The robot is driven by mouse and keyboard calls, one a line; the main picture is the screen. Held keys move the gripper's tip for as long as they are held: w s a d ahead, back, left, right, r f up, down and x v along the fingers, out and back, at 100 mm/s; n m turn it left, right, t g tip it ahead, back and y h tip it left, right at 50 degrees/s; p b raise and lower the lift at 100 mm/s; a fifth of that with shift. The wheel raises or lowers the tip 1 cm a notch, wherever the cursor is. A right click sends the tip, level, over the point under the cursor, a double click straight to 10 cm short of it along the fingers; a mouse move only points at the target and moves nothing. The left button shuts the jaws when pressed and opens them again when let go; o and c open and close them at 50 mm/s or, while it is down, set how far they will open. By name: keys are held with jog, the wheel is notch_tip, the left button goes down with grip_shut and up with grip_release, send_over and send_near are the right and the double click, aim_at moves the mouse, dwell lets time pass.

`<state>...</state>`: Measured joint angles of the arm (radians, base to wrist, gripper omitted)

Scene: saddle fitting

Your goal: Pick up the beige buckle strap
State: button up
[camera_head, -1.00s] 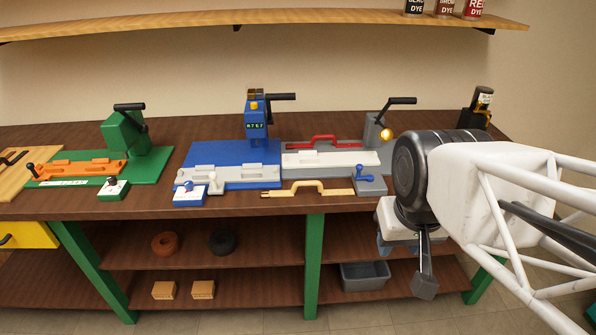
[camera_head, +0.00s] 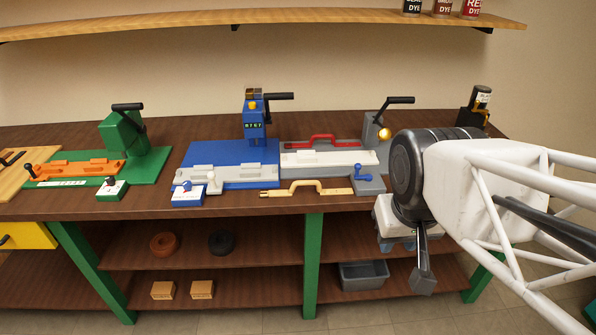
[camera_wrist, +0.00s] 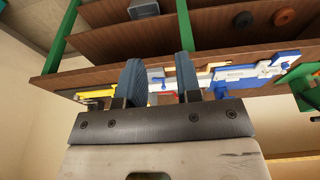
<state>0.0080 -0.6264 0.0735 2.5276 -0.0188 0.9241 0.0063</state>
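The beige buckle strap (camera_head: 336,191) lies along the bench's front edge in the head view, with an arched loop in its middle and a darker buckle end at its left. My gripper (camera_head: 393,243) hangs in front of the bench, to the right of the strap and lower than it, well apart from it. In the wrist view my gripper (camera_wrist: 160,75) shows two blue-grey fingers spread apart with nothing between them. The strap is small and partly hidden by a finger there. In the head view my arm hides most of the fingers.
A blue fixture (camera_head: 232,155) and green fixture (camera_head: 124,135) stand left. Below, a shelf holds a grey bin (camera_head: 363,275). The bench edge lies between gripper and strap.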

jog(key=w+d+f+n+t+h, duration=0.1)
jog(key=w+f+n, duration=0.1)
jog(key=w, duration=0.4)
jog(key=w+d+f+n+t, duration=0.1)
jog(key=w+n, duration=0.1)
jog(key=w, duration=0.5)
jog(key=n+t+y, duration=0.2)
jog(key=n+t, duration=0.3)
jog(key=n, duration=0.4)
send_near(311, 184)
jog(key=s+d+r, duration=0.4)
jog(key=d+r, duration=0.1)
jog(key=d, duration=0.2)
jog(key=w+a+f+n+t+y, duration=0.1)
jog(key=w+a+f+n+y, duration=0.3)
jog(key=w+a+f+n, duration=0.1)
notch_tip(311, 184, down, 3)
jog(key=shift+w+n, duration=0.7)
jog(key=shift+n, duration=0.3)
jog(key=shift+w, duration=0.1)
jog(key=shift+x, duration=1.2)
jog(key=shift+w+f, duration=0.1)
jog(key=shift+f, duration=0.05)
jog(key=shift+x, duration=2.5)
jog(key=shift+a, duration=0.15)
jog(key=shift+c, duration=0.2)
